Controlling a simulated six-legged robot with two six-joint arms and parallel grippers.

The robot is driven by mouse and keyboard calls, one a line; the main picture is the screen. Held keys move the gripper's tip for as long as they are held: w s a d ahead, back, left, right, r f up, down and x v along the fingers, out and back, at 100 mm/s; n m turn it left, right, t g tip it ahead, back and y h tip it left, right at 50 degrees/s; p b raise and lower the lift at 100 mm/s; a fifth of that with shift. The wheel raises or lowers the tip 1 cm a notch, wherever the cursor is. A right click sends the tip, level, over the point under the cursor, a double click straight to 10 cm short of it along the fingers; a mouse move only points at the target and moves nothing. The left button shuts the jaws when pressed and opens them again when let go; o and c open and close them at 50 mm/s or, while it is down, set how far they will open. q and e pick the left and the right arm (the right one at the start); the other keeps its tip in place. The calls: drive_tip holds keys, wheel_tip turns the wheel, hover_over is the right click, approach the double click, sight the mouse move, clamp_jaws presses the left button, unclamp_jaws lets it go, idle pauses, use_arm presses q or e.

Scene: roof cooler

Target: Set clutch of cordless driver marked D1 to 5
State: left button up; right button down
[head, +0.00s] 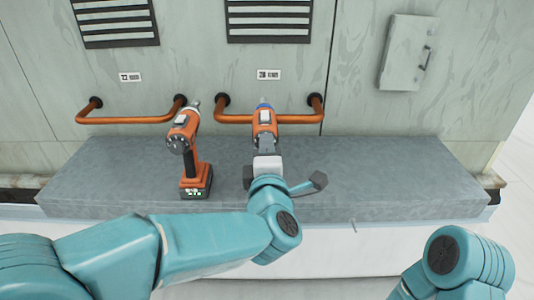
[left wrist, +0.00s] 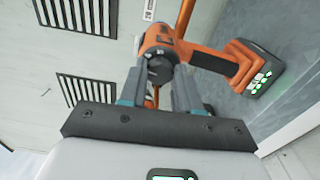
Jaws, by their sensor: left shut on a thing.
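Two orange and black cordless drivers are in the head view. The left driver (head: 190,150) stands upright on the grey ledge, its round black dial facing me. The right driver (head: 263,117) has a blue tip and is partly hidden behind my left gripper (head: 266,143). In the left wrist view my left gripper (left wrist: 160,70) is shut on the round black dial (left wrist: 159,68) at the end of that driver (left wrist: 205,57). Its battery (left wrist: 255,80) shows green lights. I cannot read a D1 mark or the dial numbers. My right gripper is out of view.
The grey ledge (head: 400,185) is clear on its right side. Orange rails (head: 125,119) run along the wall behind the drivers. Vents (head: 115,22), small labels (head: 131,77) and a wall box (head: 407,52) are above.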

use_arm(q)
drive_tip(key=shift+a+m+p, duration=0.1)
drive_tip(key=shift+m+p, duration=1.55)
drive_tip(key=shift+m, duration=5.35)
drive_tip(key=o, duration=1.1)
drive_tip(key=shift+c, duration=0.2)
drive_tip(key=shift+f, duration=0.15)
